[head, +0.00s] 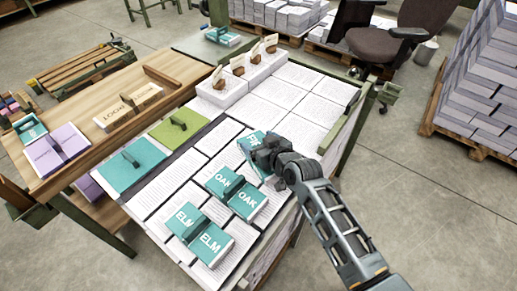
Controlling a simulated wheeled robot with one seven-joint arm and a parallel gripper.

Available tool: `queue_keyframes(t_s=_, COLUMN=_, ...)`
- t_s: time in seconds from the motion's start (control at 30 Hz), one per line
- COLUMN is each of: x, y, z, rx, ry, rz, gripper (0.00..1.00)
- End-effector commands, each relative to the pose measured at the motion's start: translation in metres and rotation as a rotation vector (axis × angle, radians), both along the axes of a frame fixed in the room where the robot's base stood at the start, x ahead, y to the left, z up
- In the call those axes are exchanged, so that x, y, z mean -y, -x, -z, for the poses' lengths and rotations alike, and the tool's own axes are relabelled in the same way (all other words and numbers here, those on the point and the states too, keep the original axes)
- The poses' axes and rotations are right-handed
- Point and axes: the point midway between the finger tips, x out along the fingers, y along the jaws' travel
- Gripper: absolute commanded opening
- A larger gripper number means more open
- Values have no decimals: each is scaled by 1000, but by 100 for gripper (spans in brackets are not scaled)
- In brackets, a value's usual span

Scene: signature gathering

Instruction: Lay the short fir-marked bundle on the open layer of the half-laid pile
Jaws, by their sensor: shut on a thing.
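My gripper (262,150) is shut on the teal fir-marked bundle (247,139), partly hidden behind the gripper and wrist. I cannot tell whether the bundle touches the sheets below or hangs just above them. The half-laid pile (175,190) has a top of printed white sheets in blocks with dark gaps. On its near part lie a teal OAK bundle (245,204) and a teal ELM bundle (212,246), each with a raised grip along its middle. The fir bundle is behind and right of OAK.
A teal board (125,172) and a green board (185,122) with handles lie along the pile's left edge. White blocks with brown-handled stamps (222,92) stand at its back. A wooden bench (100,130) with a purple bundle (58,150) is left. Stacked paper (480,110) stands right.

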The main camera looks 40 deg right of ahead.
Motion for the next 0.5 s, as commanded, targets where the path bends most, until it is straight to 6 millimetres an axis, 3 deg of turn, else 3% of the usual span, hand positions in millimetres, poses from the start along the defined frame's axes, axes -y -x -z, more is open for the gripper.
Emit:
queue_keyframes(t_s=0.3, x=-1, y=-1, z=36, rx=0, ry=1, rz=0, gripper=44)
queue_keyframes(t_s=0.5, x=-1, y=-1, z=40, rx=3, ry=2, rz=1, gripper=44)
